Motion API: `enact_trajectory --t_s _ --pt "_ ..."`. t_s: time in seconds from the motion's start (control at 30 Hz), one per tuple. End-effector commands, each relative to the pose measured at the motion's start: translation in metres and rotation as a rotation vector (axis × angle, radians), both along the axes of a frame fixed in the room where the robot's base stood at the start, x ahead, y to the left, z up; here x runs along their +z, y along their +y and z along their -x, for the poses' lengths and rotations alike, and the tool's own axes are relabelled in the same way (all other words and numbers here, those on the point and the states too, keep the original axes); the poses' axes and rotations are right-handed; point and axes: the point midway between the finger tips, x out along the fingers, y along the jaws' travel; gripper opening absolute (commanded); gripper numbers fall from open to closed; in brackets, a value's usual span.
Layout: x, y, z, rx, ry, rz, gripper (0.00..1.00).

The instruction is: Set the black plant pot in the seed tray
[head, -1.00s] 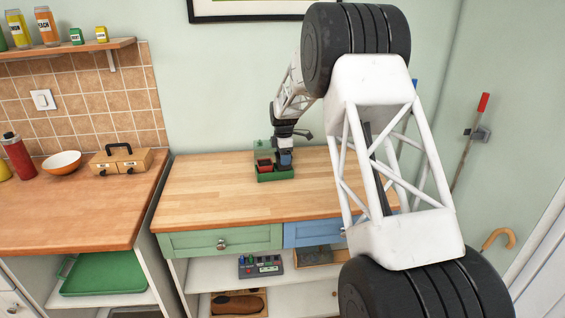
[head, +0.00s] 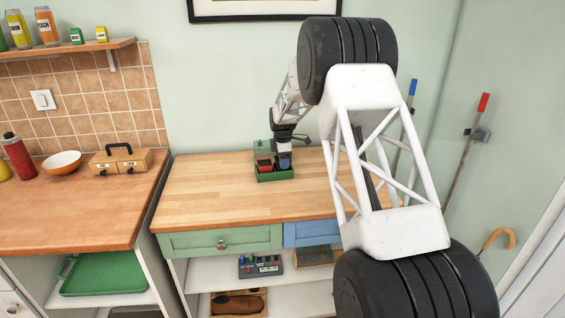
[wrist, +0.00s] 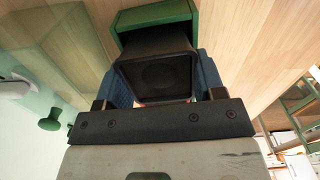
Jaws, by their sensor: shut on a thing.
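The green seed tray (head: 275,176) stands on the wooden worktop near the wall. It also shows at the top of the wrist view (wrist: 155,15). My gripper (head: 284,164) is at the tray's right part, pointing down. In the wrist view its blue fingers are shut on the black plant pot (wrist: 160,74), one on each side, with the pot's far end towards the tray. In the head view my gripper mostly hides the pot, so I cannot tell whether it touches the tray floor.
A red pot-like thing (head: 264,165) is in the tray's left part, beside my gripper. A see-through green panel (head: 262,147) stands behind the tray. The worktop (head: 215,195) left of the tray is clear. A tan box (head: 121,160) and an orange bowl (head: 62,162) are on the left counter.

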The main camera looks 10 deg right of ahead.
Motion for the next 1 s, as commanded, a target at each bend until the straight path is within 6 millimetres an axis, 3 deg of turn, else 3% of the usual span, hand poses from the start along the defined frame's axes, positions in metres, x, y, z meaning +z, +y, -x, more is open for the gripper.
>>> enact_trajectory --t_s 1.0 --pt "-0.024 0.0 0.001 0.0 0.003 0.0 0.37"
